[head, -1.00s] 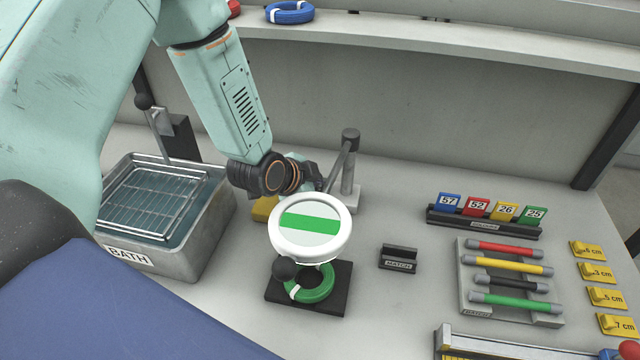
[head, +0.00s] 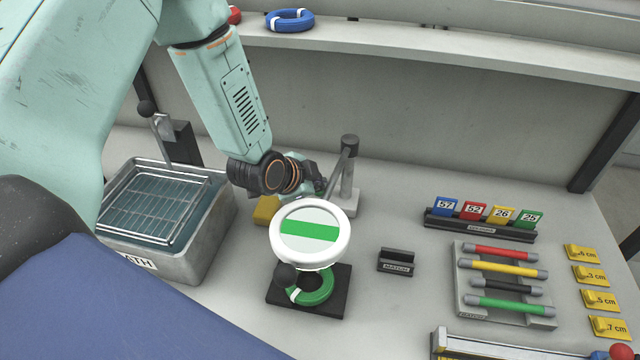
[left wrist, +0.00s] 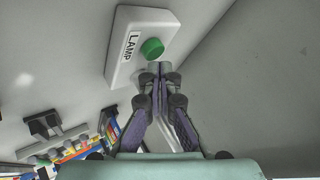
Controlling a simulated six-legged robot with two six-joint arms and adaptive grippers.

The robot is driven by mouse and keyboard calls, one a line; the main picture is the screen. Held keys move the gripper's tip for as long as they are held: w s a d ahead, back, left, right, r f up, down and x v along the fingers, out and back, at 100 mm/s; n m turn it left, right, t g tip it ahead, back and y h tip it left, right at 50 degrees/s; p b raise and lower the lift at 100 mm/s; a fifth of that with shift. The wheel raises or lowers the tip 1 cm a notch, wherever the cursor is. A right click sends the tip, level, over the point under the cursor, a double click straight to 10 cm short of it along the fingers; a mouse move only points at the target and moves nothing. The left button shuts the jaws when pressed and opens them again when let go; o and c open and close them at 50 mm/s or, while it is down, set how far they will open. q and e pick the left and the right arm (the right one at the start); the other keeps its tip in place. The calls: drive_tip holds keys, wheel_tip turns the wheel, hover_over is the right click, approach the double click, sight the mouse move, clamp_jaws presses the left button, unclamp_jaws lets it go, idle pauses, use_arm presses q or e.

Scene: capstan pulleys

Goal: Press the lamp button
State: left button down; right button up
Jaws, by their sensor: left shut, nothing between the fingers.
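In the left wrist view, a white box marked LAMP (left wrist: 128,66) carries a round green button (left wrist: 152,48). My left gripper (left wrist: 160,70) is shut and empty, its fingertips close beside the button. I cannot tell whether they touch it. In the head view, my left gripper (head: 312,180) is behind the round magnifier, by a grey post. I cannot make out the lamp box or button there. My right gripper is in neither view.
The white-rimmed magnifier (head: 310,258) stands over a green coil (head: 312,288) on a black base. A metal bath (head: 195,255) is at left, a small black holder (head: 396,262) and a rack of coloured rods (head: 465,285) at right. A grey post (head: 348,175) stands nearby.

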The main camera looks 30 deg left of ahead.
use_arm(q)
drive_tip(key=shift+r+p, duration=2.15)
drive_tip(key=shift+r, duration=0.4)
drive_tip(key=shift+f, duration=0.1)
